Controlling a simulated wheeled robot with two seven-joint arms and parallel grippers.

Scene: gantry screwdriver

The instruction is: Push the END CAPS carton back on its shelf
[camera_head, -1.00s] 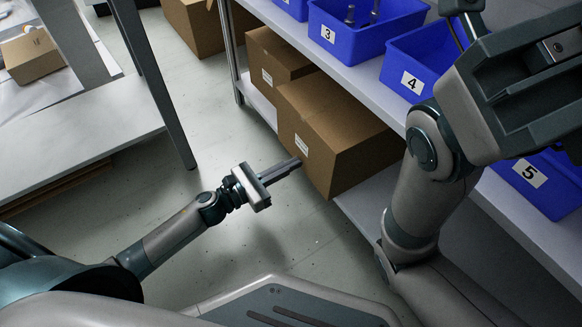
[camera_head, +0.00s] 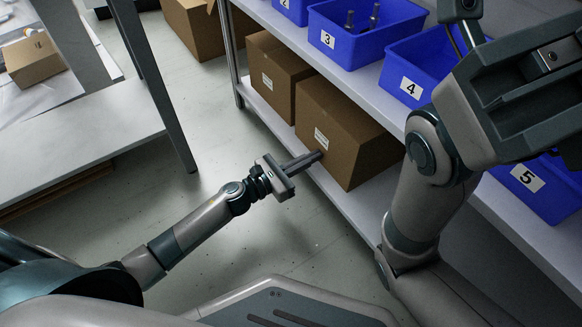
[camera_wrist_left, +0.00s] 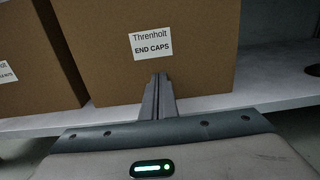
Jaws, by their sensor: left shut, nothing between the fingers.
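The END CAPS carton (camera_head: 345,135) is a brown box with a white label, standing on the lower shelf of the rack. In the left wrist view, its labelled front (camera_wrist_left: 205,75) faces me, with its bottom edge close to the shelf's front edge. My left gripper (camera_head: 314,157) is shut and empty, its fingers pointing at the carton's front. In the wrist view, the fingertips (camera_wrist_left: 160,78) are just below the label, at or very near the face; contact is hard to tell. My right arm is raised at the right; its fingers cannot be made out.
A second labelled carton (camera_head: 277,75) stands left of the END CAPS carton on the lower shelf (camera_head: 345,198). Numbered blue bins (camera_head: 362,30) line the shelf above. A rack post (camera_head: 233,60) stands to the left. A table (camera_head: 85,135) is farther left, with open floor between.

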